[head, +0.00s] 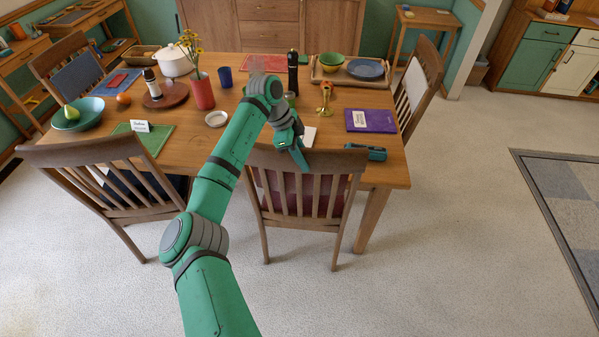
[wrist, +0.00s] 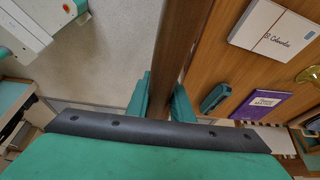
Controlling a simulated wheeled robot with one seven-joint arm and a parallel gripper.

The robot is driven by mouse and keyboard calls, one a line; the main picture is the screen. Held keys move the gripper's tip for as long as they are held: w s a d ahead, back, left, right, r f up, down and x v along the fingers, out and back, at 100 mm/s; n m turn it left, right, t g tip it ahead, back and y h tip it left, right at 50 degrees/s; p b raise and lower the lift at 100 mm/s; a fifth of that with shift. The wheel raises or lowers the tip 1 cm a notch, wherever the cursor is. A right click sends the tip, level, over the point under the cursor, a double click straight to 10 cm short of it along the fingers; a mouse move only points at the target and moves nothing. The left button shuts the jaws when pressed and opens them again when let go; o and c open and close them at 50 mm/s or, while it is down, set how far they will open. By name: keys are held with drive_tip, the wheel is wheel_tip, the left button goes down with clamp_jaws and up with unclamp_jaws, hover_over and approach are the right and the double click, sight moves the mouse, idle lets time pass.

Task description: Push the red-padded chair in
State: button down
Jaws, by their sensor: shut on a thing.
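The red-padded chair (head: 335,161) stands upright at the near side of the wooden table (head: 388,175), with its slatted back toward me. Its dark red pad shows between the slats, and its front part is hidden under the tabletop. My gripper (head: 300,158) is at the top rail of this chair's back, left of the rail's right end. In the wrist view the rail (wrist: 187,35) runs between the two green fingers of my gripper (wrist: 161,100), which are closed on it from both sides.
A second chair (head: 100,165) with a blue pad stands left at the near side. Another chair (head: 419,85) is at the right end. A teal object (head: 363,153) and a purple book (head: 370,121) lie near the table edge. The floor (head: 450,230) at the right is clear.

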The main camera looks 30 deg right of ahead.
drive_tip(key=shift+w+d+r, duration=0.15)
drive_tip(key=shift+w+d, duration=0.35)
drive_tip(key=shift+w, duration=0.3)
drive_tip(key=c, duration=1.6)
unclamp_jaws()
drive_tip(key=shift+w, duration=0.1)
drive_tip(key=shift+o, duration=0.2)
drive_tip(key=v, duration=1)
drive_tip(key=shift+r, duration=0.3)
drive_tip(key=shift+a, duration=0.15)
